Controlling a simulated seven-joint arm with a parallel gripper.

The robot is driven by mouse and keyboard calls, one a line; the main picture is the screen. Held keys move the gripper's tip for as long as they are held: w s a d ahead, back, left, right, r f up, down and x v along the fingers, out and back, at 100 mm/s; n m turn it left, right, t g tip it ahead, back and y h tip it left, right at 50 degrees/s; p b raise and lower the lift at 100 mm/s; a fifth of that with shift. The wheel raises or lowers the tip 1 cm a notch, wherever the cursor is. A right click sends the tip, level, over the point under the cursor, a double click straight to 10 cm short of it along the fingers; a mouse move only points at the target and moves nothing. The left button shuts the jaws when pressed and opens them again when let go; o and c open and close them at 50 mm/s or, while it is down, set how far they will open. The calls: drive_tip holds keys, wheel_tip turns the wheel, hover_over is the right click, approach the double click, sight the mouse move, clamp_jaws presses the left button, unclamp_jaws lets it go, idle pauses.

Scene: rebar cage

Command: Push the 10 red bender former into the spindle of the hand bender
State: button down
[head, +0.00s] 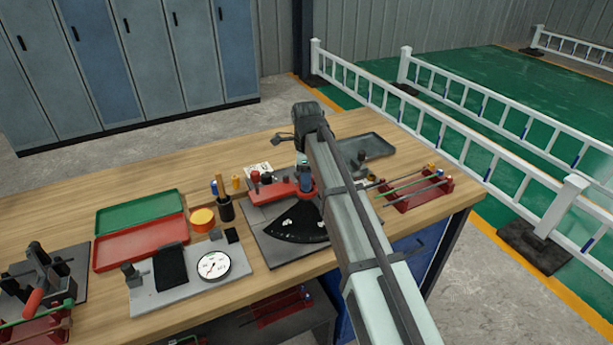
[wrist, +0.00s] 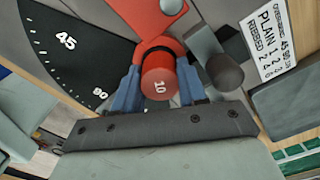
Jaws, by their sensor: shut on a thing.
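The red former marked 10 (wrist: 158,86) is between the blue fingers of my gripper (wrist: 160,72) in the wrist view, with its numbered end facing the camera. My gripper (head: 305,185) is shut on it, over the hand bender. The hand bender has a black angle plate (head: 297,222) marked 45 and 90, and a red arm (head: 270,190); the red arm also shows in the wrist view (wrist: 155,18). A dark grey cylinder (wrist: 225,73) stands right of the former. The spindle is hidden, so I cannot tell how far the former is seated.
A printed card (wrist: 283,35) stands beside the bender. A red rack with rods (head: 418,194) and a grey tray (head: 370,146) are to the right. A black cup (head: 226,208), yellow roll (head: 202,219), red tray (head: 130,247) and dial gauge (head: 213,265) are to the left.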

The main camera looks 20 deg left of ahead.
drive_tip(key=shift+f, duration=0.1)
drive_tip(key=c, duration=0.5)
unclamp_jaws()
drive_tip(key=shift+c, duration=0.2)
wheel_tip(320, 180, up, 14)
drive_tip(key=shift+s+f, duration=0.1)
drive_tip(key=shift+f, duration=0.05)
